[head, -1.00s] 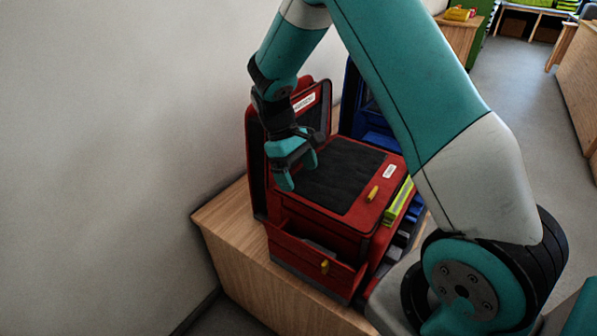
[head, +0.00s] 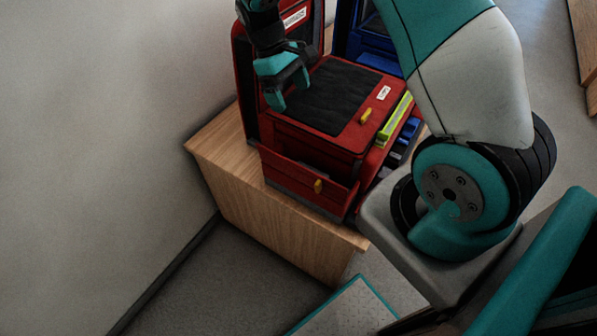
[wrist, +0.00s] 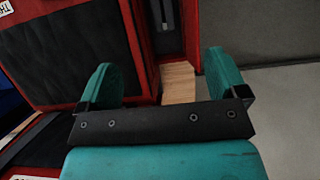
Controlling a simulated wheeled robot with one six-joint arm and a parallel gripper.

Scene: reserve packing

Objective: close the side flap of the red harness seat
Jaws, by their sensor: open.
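The red harness seat (head: 375,130) stands on a wooden stand, with a black padded top. On its near side a red flap (head: 290,172) with a yellow tab (head: 318,186) leans outward, with a dark gap behind its upper edge. My gripper (head: 288,92) is open and empty, just above the near left part of the pad, above and behind the flap. In the wrist view my gripper (wrist: 160,78) shows its two teal fingers apart. The seat's red edge (wrist: 147,50) and a dark opening lie beyond them. I cannot tell whether a finger touches the seat.
The wooden stand (head: 225,160) juts out at the near left, close to the pale wall (head: 90,120). A blue seat (head: 362,45) stands behind the red one. Yellow-green and blue items (head: 397,118) line the red seat's right side.

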